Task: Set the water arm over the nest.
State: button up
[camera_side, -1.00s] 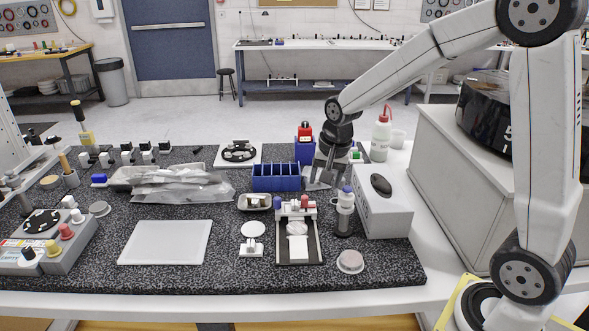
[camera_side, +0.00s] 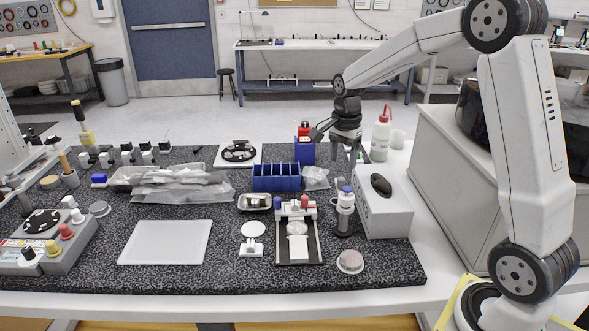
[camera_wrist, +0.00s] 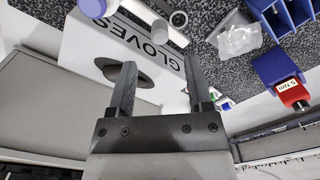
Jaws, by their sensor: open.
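The small fixture with a dark base (camera_side: 283,258) stands at the front middle of the speckled mat in the side view. It carries a blue cap (camera_side: 279,203), a red cap (camera_side: 305,202) and white parts (camera_side: 297,229). I cannot tell which part is the water arm and which is the nest. My gripper (camera_side: 335,145) is up behind the glove box and well away from the fixture. In the wrist view my gripper (camera_wrist: 158,80) is open, with nothing between its fingers.
The glove box (camera_side: 385,215) stands right of the fixture, with a blue-capped bottle (camera_side: 345,210) between them. A blue divided bin (camera_side: 276,178) and a clear bag (camera_side: 316,178) lie behind. A red-topped blue holder (camera_wrist: 274,66) is near my gripper. A white tray (camera_side: 165,242) lies left.

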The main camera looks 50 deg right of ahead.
aim_at(341, 178)
jog(key=shift+f, duration=3.3)
grip_shut()
